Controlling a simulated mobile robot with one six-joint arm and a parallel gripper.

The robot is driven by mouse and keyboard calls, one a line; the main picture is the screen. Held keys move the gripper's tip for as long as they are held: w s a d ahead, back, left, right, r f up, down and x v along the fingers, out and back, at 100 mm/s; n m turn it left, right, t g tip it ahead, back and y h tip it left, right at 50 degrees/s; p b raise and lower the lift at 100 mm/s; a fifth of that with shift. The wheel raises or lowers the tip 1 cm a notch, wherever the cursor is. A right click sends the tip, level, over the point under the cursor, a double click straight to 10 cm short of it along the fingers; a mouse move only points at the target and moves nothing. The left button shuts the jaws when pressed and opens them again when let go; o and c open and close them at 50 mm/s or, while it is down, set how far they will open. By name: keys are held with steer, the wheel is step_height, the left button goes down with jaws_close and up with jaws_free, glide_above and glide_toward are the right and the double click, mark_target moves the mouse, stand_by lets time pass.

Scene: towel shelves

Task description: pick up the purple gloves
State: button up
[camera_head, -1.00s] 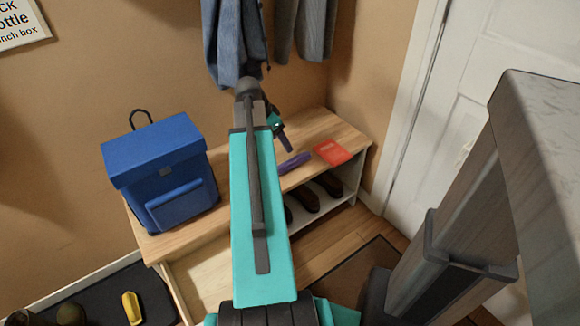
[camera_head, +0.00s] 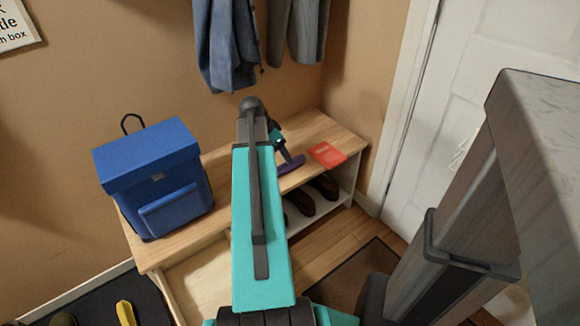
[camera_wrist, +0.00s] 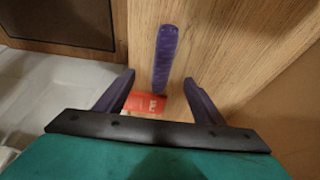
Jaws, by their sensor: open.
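The purple gloves (camera_head: 293,166) show as a narrow purple strip on the wooden bench top, partly hidden by my gripper. In the wrist view the gloves (camera_wrist: 166,55) lie lengthwise on the wood, straight ahead of the gap between my fingers. My gripper (camera_head: 287,156) is over the bench at the gloves. In the wrist view my gripper (camera_wrist: 160,82) has its two fingers spread apart, with nothing held between them. The gap in height between fingers and gloves is hard to tell.
A red flat item (camera_head: 327,154) lies on the bench (camera_head: 345,140) to the right of the gloves. A blue backpack (camera_head: 155,178) stands on the left end. Dark shoes (camera_head: 300,201) sit on the shelf below. Clothes (camera_head: 228,45) hang above. A white door (camera_head: 440,120) is at right.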

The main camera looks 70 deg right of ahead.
mark_target(288, 167)
steer(key=shift+x, duration=1.05)
steer(key=shift+b+x, duration=0.75)
steer(key=shift+x, duration=1.85)
steer(key=shift+c, duration=0.3)
steer(key=c, duration=1.1)
